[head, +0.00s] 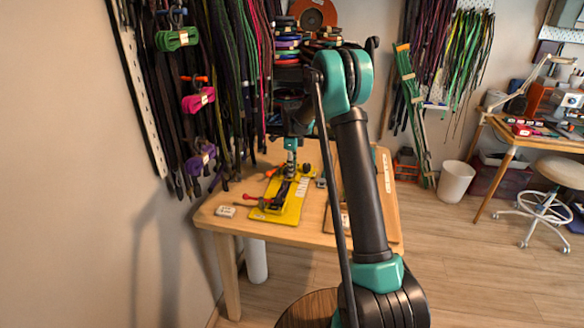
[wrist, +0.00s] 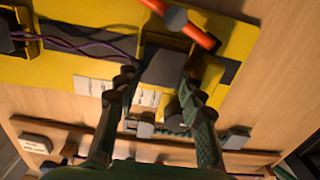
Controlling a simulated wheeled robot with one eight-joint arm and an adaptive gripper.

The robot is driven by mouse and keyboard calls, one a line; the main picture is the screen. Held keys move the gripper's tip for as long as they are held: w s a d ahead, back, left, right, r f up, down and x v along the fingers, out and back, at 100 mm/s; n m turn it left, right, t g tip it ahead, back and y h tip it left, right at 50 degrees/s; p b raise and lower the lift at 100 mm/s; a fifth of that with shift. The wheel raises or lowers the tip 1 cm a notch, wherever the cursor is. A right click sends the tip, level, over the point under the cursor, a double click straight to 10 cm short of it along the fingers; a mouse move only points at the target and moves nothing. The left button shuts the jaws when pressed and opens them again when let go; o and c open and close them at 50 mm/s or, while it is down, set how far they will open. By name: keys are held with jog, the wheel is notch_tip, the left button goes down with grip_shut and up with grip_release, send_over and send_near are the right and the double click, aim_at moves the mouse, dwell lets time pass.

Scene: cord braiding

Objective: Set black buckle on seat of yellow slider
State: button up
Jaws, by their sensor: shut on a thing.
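My gripper (wrist: 161,73) is closed on a dark block, the black buckle (wrist: 161,67), which sits between the fingertips over the yellow board (wrist: 55,70). A yellow block (wrist: 184,108), which may be the yellow slider, shows between the fingers just nearer the wrist camera. Part of it is hidden by the right finger. I cannot tell whether the buckle touches the yellow parts below. In the head view my gripper (head: 289,168) points down over the yellow board (head: 292,212); the buckle is too small to make out there.
An orange-red handle (wrist: 182,22) lies close beyond the fingertips. Purple cord (wrist: 90,43) runs along the board from a dark clamp at the left. A small white-labelled block (head: 226,211) lies at the table's left. Several cords hang on the wall behind.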

jog(key=shift+f, duration=0.2)
dwell(0.6)
jog(key=o, duration=1.2)
jog(key=shift+c, duration=0.2)
notch_tip(320, 180, up, 12)
jog(key=s+d+n+t, duration=0.1)
jog(key=s+d+n, duration=0.3)
jog(key=s, duration=0.6)
jog(key=s+d+n+t, duration=0.1)
jog(key=s+d+n, duration=0.2)
jog(key=s+n, duration=0.5)
jog(key=s+d+f+n+t, duration=0.1)
jog(key=s+f+n, duration=0.3)
jog(key=s, duration=0.8)
jog(key=s+d+f+n+t, duration=0.1)
jog(key=s+f+n, duration=0.4)
jog(key=s, duration=0.7)
jog(key=shift+s+d+f+n, duration=0.15)
jog(key=shift+s+d+n, duration=0.15)
jog(key=shift+d, duration=0.4)
